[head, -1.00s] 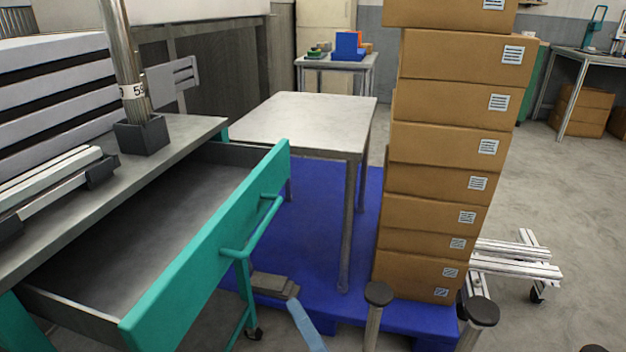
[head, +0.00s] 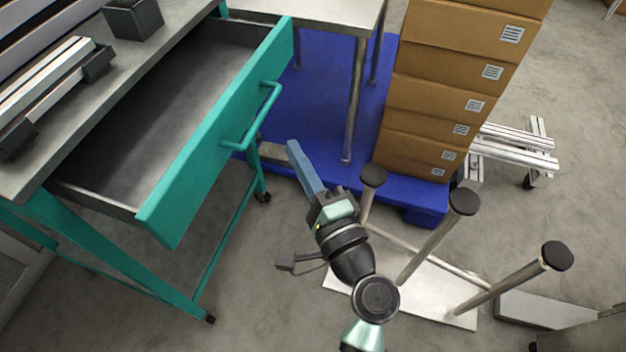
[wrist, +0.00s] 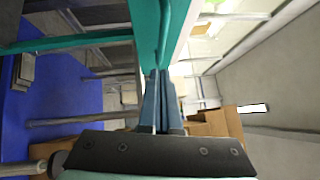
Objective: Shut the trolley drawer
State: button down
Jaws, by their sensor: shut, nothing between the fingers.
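The trolley drawer (head: 205,145) stands pulled out from the grey-topped trolley (head: 62,110) at the left of the head view. Its front is teal with a teal bar handle (head: 268,112), and its inside looks empty. My gripper (head: 293,148) is shut and empty, to the right of the drawer front and a little below the handle in the picture. In the wrist view the blue fingers (wrist: 161,85) are together and point toward the teal drawer front (wrist: 148,35). Whether the fingertips touch it I cannot tell.
A stack of cardboard boxes (head: 440,90) stands on a blue pallet (head: 325,80), right of the drawer. A metal table (head: 355,90) is behind. An upturned stool with black-capped legs (head: 432,235) lies beside my arm. Bare floor (head: 245,270) is clear below the drawer.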

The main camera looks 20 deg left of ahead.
jog(key=shift+w+a+r, duration=0.15)
jog(key=shift+a, duration=0.6)
jog(key=shift+w+a+r, duration=0.15)
jog(key=shift+a+r, duration=0.05)
jog(key=shift+a, duration=0.6)
jog(key=shift+w+a+r, duration=0.15)
jog(key=shift+a, duration=0.6)
jog(key=shift+a, duration=0.1)
